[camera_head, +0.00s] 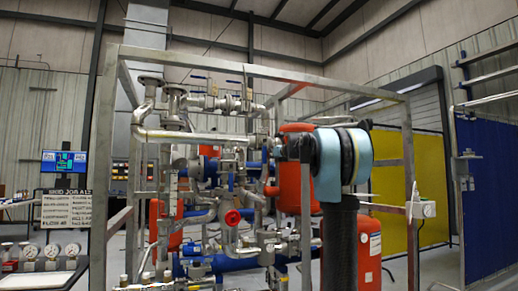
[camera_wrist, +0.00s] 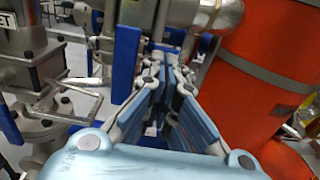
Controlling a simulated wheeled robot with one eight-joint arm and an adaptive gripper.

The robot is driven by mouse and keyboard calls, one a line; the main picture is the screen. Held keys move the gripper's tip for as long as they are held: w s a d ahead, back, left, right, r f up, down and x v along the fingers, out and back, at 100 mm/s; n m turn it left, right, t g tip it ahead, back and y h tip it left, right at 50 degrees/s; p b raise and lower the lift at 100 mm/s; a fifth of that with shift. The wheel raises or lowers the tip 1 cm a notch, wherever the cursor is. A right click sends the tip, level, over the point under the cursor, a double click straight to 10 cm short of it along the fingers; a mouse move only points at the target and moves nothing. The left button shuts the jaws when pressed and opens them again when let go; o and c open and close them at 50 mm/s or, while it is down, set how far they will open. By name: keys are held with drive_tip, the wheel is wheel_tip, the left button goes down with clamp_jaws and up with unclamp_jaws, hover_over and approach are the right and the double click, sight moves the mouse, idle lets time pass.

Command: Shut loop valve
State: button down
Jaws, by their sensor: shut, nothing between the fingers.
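The piping skid carries several valves, and I cannot tell from the pictures which one is the loop valve. A red round handwheel (camera_head: 232,217) sits low in the middle of the skid in the head view. In the wrist view a blue lever handle (camera_wrist: 125,62) stands upright just left of my fingers, with a grey valve body (camera_wrist: 45,75) further left. My gripper (camera_wrist: 165,78) is shut and empty, its blue-padded fingers together among the pipes. In the head view my wrist hides part of the skid's right side, and the fingertips are hard to make out.
A grey steel frame post (camera_head: 410,190) and top beams surround the skid. A red tank (camera_wrist: 265,75) stands close at the right of my fingers. A sign board (camera_head: 67,207) and pressure gauges (camera_head: 52,251) are at the left. Yellow and blue panels stand at the right.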

drive_tip(key=d+v, duration=0.1)
drive_tip(key=v, duration=0.9)
drive_tip(key=shift+w+d, duration=0.15)
drive_tip(key=shift+w, duration=0.1)
idle(0.5)
idle(0.3)
